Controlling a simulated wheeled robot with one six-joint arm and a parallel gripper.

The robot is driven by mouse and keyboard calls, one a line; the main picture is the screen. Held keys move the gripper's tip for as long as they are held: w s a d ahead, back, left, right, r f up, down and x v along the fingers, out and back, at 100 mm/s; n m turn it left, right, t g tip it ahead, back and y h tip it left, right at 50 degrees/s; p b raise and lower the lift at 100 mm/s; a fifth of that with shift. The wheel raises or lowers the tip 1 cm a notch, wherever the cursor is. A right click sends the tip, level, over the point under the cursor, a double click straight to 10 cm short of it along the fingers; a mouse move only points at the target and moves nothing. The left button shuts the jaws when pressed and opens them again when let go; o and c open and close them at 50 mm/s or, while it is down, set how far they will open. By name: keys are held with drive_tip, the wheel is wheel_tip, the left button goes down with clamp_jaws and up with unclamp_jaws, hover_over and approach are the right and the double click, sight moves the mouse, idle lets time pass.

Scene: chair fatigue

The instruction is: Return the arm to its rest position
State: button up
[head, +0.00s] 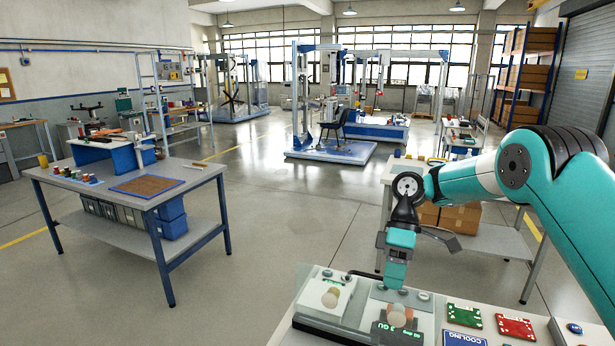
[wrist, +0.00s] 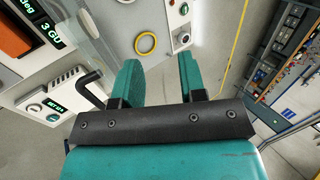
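My gripper (head: 396,284) hangs from the end of my teal arm in the head view, with its teal fingers pointing down above the bench with the grey control units (head: 365,308). In the wrist view my gripper (wrist: 160,72) has its two teal fingers spread apart, with nothing between them. A yellow ring (wrist: 146,43) on a pale panel shows beyond the gap. The arm reaches in from the right in the head view, bent over the bench. I cannot tell the exact height of the fingertips above the units.
A green board (head: 463,315), a red board (head: 515,327) and a blue COOLING sign (head: 464,341) lie right of the units. A worktable (head: 203,172) stands at left; a table with cardboard boxes (head: 460,219) below stands behind my gripper. The floor between (head: 290,230) is clear.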

drive_tip(key=s+a+r+m+t+b, duration=0.1)
drive_tip(key=s+a+r+b, duration=0.1)
drive_tip(key=s, duration=0.2)
drive_tip(key=s+a+r+m+t+y+b, duration=0.1)
drive_tip(key=s+a+r+b, duration=0.15)
drive_tip(key=s, duration=0.25)
drive_tip(key=s+a+r+m+t+b, duration=0.1)
drive_tip(key=s+r+b, duration=0.1)
drive_tip(key=s+r, duration=0.15)
drive_tip(key=s+d+f+m+t+b, duration=0.1)
drive_tip(key=s+f+b, duration=0.1)
drive_tip(key=s, duration=0.6)
drive_tip(key=s+d+f+m+t+b, duration=0.1)
drive_tip(key=s+f+m+b, duration=0.1)
drive_tip(key=s, duration=0.6)
drive_tip(key=shift+s+d+f+t, duration=0.3)
drive_tip(key=shift+s+f+t, duration=0.1)
drive_tip(key=shift+f, duration=0.2)
